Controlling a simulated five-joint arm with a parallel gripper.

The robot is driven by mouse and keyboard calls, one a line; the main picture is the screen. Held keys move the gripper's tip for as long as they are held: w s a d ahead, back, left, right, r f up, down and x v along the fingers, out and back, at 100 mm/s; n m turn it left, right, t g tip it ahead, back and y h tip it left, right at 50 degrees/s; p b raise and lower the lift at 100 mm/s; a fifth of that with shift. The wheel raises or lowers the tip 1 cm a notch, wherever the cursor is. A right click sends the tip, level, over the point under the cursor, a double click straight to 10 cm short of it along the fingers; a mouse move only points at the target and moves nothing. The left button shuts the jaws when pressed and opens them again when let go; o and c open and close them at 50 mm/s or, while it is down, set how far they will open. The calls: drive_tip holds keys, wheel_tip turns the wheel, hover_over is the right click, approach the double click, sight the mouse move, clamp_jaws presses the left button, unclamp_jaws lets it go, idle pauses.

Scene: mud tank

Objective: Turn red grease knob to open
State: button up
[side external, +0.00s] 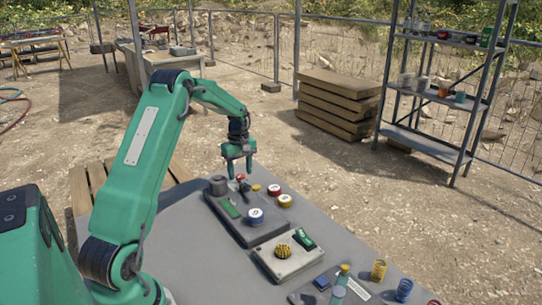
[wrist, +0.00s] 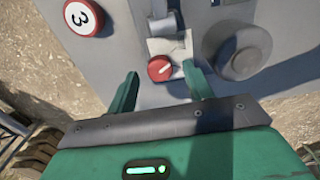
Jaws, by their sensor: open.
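The red grease knob (wrist: 158,69) is small and round with a white pointer line slanting up to the right in the wrist view. It sits by a pale bracket at the panel's edge. In the side view the red knob (side external: 240,177) shows at the far end of the grey control panel (side external: 246,236). My gripper (side external: 239,172) points down over it with its fingers apart. In the wrist view the open gripper (wrist: 161,74) has one finger on each side of the knob, with gaps visible. I cannot tell the fingertips' exact height relative to the knob.
A dark round grey cylinder (wrist: 237,50) stands close to the right finger. In the side view, a blue button (side external: 256,215) and a second box (side external: 288,262) are nearer on the grey table (side external: 185,258).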

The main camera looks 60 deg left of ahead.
drive_tip(key=shift+f, duration=0.55)
drive_tip(key=c, duration=1)
drive_tip(key=shift+m, duration=0.4)
drive_tip(key=m, duration=1.1)
drive_tip(key=shift+r, duration=0.1)
